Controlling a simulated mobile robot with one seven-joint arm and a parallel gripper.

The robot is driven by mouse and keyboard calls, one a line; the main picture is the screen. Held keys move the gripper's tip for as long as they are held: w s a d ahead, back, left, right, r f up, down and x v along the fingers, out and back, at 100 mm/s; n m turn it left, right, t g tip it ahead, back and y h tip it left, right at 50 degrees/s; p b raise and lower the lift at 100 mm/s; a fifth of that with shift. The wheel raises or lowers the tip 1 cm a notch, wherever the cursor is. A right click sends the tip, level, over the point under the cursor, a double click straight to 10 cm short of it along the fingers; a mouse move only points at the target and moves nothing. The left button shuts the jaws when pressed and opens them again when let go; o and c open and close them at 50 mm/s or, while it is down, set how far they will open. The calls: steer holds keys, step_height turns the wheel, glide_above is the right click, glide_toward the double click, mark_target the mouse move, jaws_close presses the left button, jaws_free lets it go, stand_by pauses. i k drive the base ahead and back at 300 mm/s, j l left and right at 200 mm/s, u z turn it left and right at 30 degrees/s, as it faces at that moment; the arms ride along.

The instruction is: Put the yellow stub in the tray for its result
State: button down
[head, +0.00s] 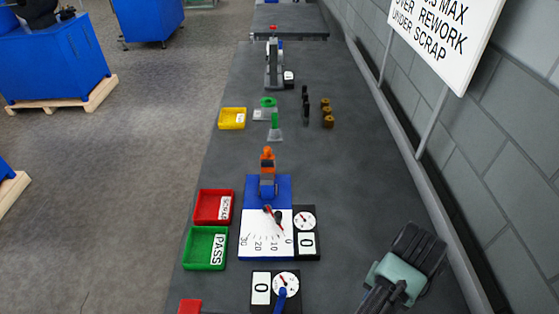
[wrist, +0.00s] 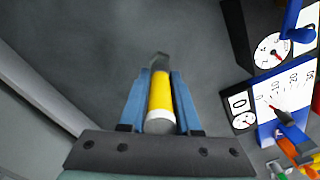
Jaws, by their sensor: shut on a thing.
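The yellow stub (wrist: 160,92) is a short yellow cylinder with a white band and a grey end. My gripper (wrist: 157,90) is shut on it, with a blue finger along each side. In the head view my gripper (head: 418,250) is over the right side of the bench; the stub is hidden there. The red tray (head: 199,205) reads SCRAP and the green tray (head: 190,248) reads PASS. A yellow tray (head: 222,122) stands farther back, its label too small to read. All three trays look empty.
A blue tester with a 0-to-30 scale (head: 265,235) stands right of the trays; the display beside it (head: 307,240) shows 0. A second gauge (head: 275,285) at the front also shows 0. A sign (head: 445,35) mentions rework and scrap.

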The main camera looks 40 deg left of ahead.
mark_target(215, 210)
steer(key=j+z, duration=0.4)
steer(key=j, duration=1.65)
steer(key=k, duration=0.05)
